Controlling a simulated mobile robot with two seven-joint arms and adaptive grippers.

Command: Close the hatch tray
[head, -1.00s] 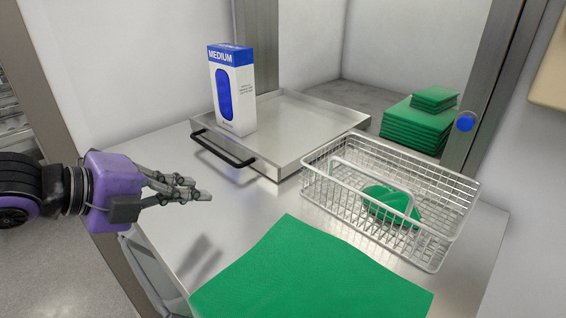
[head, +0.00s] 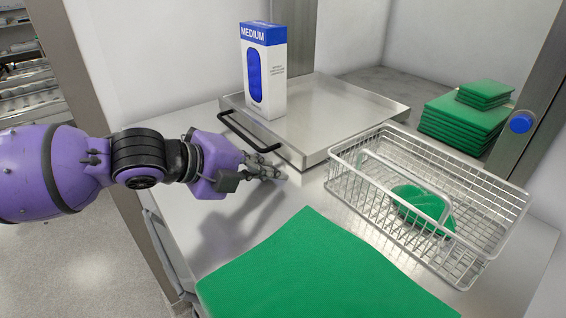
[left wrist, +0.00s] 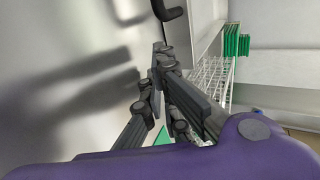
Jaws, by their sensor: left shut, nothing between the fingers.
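The hatch tray (head: 345,110) is a shallow steel tray at the back of the steel counter, reaching into the wall opening. Its black handle (head: 247,132) faces the front left. A white and blue box marked MEDIUM (head: 265,75) stands upright on it. My left gripper (head: 280,174) is shut and empty, just in front of the tray's front edge, right of and below the handle; I cannot tell whether it touches the tray. The left wrist view shows its fingers together (left wrist: 162,62), with part of the black handle (left wrist: 168,12) at the top. My right gripper is not in view.
A wire basket (head: 487,190) with a green item (head: 415,203) stands right of the tray. A green cloth (head: 315,270) lies at the counter's front. Folded green stacks (head: 462,120) lie in the opening. A blue button (head: 521,122) is on the right post.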

